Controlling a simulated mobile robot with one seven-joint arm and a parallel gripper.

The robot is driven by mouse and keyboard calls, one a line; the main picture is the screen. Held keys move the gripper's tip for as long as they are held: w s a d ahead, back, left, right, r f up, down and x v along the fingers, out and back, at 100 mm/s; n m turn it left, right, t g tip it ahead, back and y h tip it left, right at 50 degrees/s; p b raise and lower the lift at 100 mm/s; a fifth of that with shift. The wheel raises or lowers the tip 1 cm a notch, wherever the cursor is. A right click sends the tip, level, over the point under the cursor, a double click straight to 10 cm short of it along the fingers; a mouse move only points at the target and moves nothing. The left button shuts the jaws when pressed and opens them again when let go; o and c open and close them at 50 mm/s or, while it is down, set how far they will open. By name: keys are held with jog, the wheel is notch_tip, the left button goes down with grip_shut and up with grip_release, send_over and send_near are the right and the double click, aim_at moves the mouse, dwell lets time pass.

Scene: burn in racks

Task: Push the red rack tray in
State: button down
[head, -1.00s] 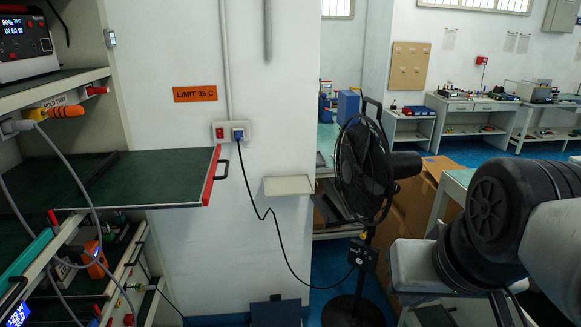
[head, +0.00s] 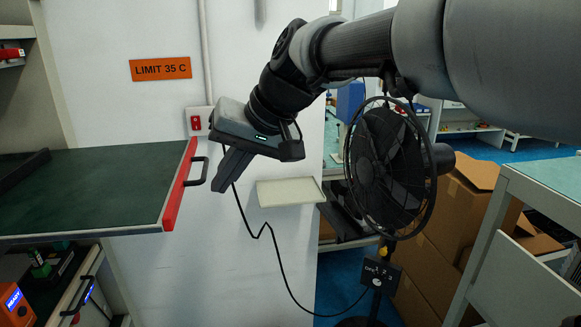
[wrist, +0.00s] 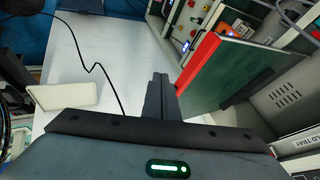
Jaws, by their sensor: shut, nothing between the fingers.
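The red rack tray (head: 110,185) is a dark green shelf with a red front edge (head: 180,183) and a black handle. It sticks out of the rack at the left in the head view. In the wrist view its red edge (wrist: 202,63) and green surface (wrist: 225,75) lie right of my fingers. My gripper (head: 224,184) is shut and empty, tilted down, just right of the handle in the head view. A small gap seems to lie between them. The fingers also show in the wrist view (wrist: 159,92), beside the red edge; contact cannot be told.
A small cream wall shelf (head: 290,192) is below and right of my gripper. A black fan (head: 390,165) stands further right, by cardboard boxes (head: 470,205). A black cable hangs down the wall. Lower rack shelves hold devices (head: 18,300).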

jog(key=a+f, duration=0.2)
jog(key=a, duration=0.3)
jog(key=shift+a+f, duration=0.35)
jog(key=shift+s, duration=0.1)
